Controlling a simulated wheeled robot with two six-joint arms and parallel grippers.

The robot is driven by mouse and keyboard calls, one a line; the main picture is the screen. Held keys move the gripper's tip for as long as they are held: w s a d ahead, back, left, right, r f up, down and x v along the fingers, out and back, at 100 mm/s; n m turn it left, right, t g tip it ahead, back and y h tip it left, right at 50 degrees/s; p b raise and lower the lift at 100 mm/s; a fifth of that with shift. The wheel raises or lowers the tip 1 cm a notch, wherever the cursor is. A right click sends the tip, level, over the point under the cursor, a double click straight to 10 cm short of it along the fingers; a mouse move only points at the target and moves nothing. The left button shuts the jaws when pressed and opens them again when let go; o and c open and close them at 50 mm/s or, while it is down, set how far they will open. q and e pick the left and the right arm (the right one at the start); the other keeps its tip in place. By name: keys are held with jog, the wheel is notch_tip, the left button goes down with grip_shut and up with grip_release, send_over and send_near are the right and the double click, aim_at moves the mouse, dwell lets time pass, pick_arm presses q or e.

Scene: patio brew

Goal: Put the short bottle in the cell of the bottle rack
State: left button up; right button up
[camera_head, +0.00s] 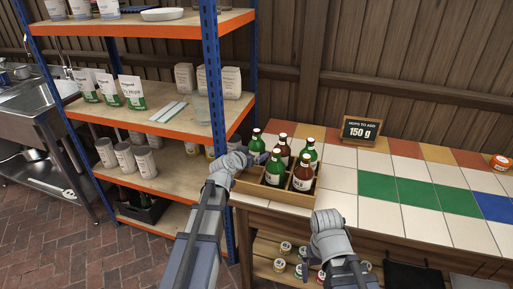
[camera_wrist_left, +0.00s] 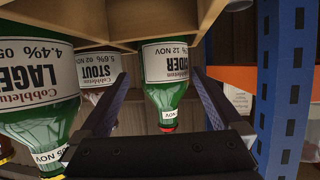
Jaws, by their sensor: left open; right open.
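A wooden bottle rack (camera_head: 262,192) stands at the counter's left end with several green and brown bottles in its cells. A green Cider bottle (camera_wrist_left: 166,88) with a red cap is in the rack's back left cell; its top also shows in the head view (camera_head: 257,142). My left gripper (camera_head: 252,158) is open at the rack's left side, its fingers on either side of this bottle's upper part. The green Lager bottle (camera_wrist_left: 38,85) and brown Stout bottle (camera_wrist_left: 98,75) are beside it. I cannot tell which bottle is short. My right gripper (camera_head: 325,218) is open and empty right of the rack, near the counter's front.
A blue and orange shelf unit (camera_head: 215,80) stands close on the left, its post near my left gripper. A sign (camera_head: 361,130) reading 150 g and an orange-topped tub (camera_head: 500,162) are on the tiled counter (camera_head: 350,182). The counter's middle is clear.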

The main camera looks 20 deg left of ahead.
pick_arm(q)
jog(key=p+v, duration=0.2)
jog(key=v, duration=0.6)
jog(key=shift+r+p, duration=0.2)
jog(key=shift+p, duration=0.15)
